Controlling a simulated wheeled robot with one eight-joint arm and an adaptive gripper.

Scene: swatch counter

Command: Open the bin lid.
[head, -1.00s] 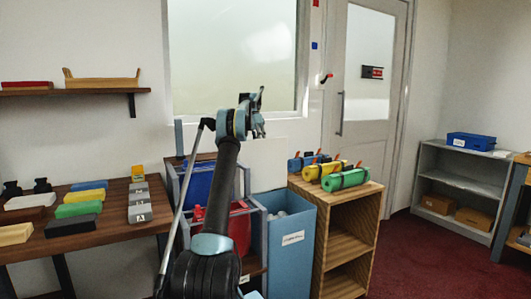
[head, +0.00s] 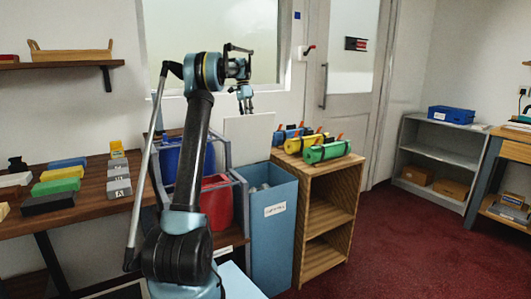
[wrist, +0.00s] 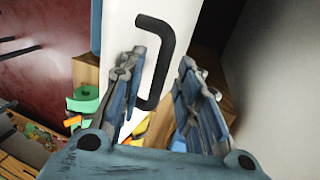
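The blue bin (head: 272,235) has a white label on its front and stands left of the wooden shelf unit. Its top is uncovered and pale round items show inside. A white panel, seemingly its lid (head: 248,140), stands upright at the bin's back. My gripper (head: 245,103) points down near the panel's top edge. In the wrist view, the white lid (wrist: 120,22) carries a black bar handle (wrist: 167,50). My gripper (wrist: 165,100) has its fingers apart, with the handle's lower part between them in the picture. I cannot tell whether they touch it.
A wooden shelf unit (head: 318,215) right of the bin holds blue, yellow and green rolls (head: 327,152). A red bin (head: 217,205) in a grey frame is to the left. A table (head: 90,210) with swatch blocks is farther left. Red carpet (head: 400,245) is clear at right.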

